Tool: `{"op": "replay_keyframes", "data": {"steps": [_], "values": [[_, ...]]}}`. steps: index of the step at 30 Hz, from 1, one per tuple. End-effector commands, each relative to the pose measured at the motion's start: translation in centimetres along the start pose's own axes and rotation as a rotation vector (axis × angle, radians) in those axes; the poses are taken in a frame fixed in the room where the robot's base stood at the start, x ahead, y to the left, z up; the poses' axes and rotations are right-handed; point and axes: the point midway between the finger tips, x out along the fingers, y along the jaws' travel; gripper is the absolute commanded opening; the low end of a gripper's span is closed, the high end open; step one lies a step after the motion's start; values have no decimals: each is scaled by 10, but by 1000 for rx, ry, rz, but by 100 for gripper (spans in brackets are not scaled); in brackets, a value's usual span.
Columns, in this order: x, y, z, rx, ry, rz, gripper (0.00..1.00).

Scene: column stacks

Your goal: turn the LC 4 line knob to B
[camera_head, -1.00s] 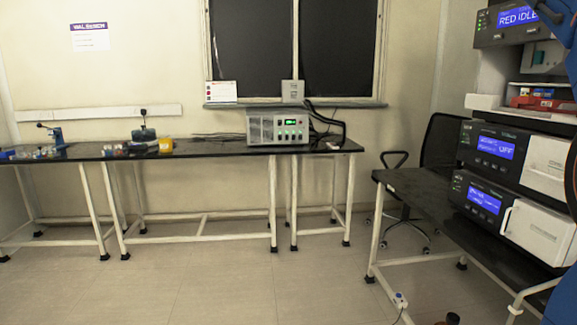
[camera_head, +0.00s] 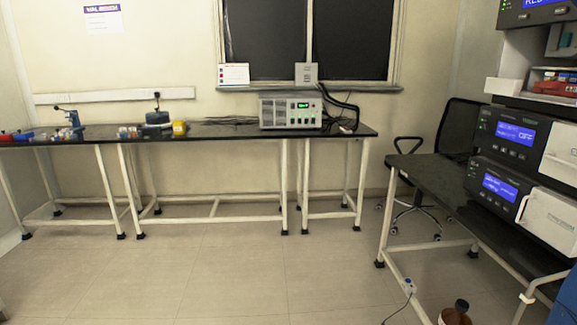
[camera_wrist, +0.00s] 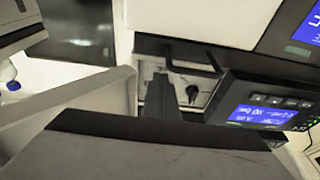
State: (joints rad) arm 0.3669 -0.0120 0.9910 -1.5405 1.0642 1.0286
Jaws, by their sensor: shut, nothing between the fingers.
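Instrument stacks with blue screens stand at the right in the head view: an upper unit (camera_head: 512,138) and a lower unit (camera_head: 498,187) on a dark bench. No readable "LC 4" label shows, so I cannot tell which unit it is. In the wrist view, a small dark knob-like part (camera_wrist: 192,94) sits on a pale panel, beside a unit with a blue screen (camera_wrist: 262,114). I cannot tell if it is the line knob, or its setting. My gripper (camera_wrist: 160,88) shows as a dark shape left of that part, shut and empty, apart from it in the picture. It is not seen in the head view.
The dark bench (camera_head: 425,175) carries the stack, with a brown bottle (camera_head: 455,314) on the floor near it. An office chair (camera_head: 455,130) stands behind. A long back bench (camera_head: 225,133) holds a grey instrument (camera_head: 290,112). The middle floor (camera_head: 235,265) is clear.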

Motion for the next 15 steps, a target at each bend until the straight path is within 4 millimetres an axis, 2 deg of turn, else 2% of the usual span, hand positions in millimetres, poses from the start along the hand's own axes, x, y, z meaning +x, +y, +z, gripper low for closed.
{"op": "replay_keyframes", "data": {"steps": [15], "values": [[0, -13, 1, 0, -1, 1, 0]]}}
